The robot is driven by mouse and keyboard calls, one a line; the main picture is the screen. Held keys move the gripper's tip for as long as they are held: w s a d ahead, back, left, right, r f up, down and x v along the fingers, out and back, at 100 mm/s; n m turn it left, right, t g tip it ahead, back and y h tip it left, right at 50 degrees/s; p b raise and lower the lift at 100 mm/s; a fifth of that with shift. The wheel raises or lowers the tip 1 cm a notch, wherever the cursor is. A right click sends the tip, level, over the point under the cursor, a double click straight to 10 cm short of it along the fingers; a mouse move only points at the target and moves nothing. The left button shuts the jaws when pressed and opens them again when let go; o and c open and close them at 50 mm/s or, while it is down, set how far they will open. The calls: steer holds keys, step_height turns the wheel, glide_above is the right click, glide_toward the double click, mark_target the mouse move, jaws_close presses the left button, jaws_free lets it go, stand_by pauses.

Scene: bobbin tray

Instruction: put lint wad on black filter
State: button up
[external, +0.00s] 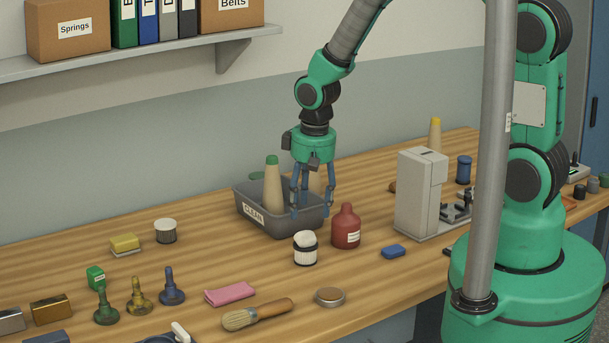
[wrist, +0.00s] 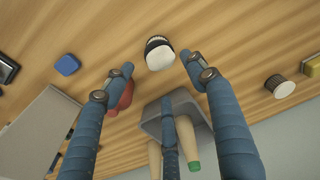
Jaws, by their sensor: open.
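A pleated white filter with a black band (external: 305,256), apparently the black filter, stands on the bench in front of the grey bin. A pale rounded top shows above its band; it may be the lint wad, but I cannot tell it from the filter's own cap. The filter also shows in the wrist view (wrist: 156,43), between and beyond my fingertips. My gripper (external: 309,208) points down over the bin, above and behind the filter. Its fingers are spread, with nothing seen between them, and do not touch the filter.
The grey bin (external: 254,217) labelled CLEAN holds a green-tipped cone (external: 273,188) and another cone behind my fingers. A red bottle (external: 346,229) stands close right of the filter. A grey machine (external: 418,193) is further right.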

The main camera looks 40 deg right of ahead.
steer(key=shift+s+r, duration=0.15)
steer(key=shift+r, duration=1.05)
steer(key=shift+s+r, duration=0.15)
steer(key=shift+r, duration=1.05)
steer(key=s+d+r+t, duration=0.1)
steer(key=s+d+r, duration=0.15)
steer(key=r, duration=0.45)
steer(key=s+d+r, duration=0.2)
steer(key=d+r, duration=0.2)
steer(key=r, duration=0.2)
steer(key=s+d+r+t, duration=0.1)
steer(key=s+d+r, duration=0.15)
steer(key=r, duration=0.45)
steer(key=s+d+r+t, duration=0.1)
steer(key=s+d+r, duration=0.2)
steer(key=s+r, duration=0.2)
steer(key=s+d+r+m+t, duration=0.1)
steer(key=s+d+r, duration=0.3)
steer(key=s, duration=0.5)
steer(key=shift+s+r+m, duration=0.2)
steer(key=shift+r+m, duration=0.1)
steer(key=shift+r, duration=0.6)
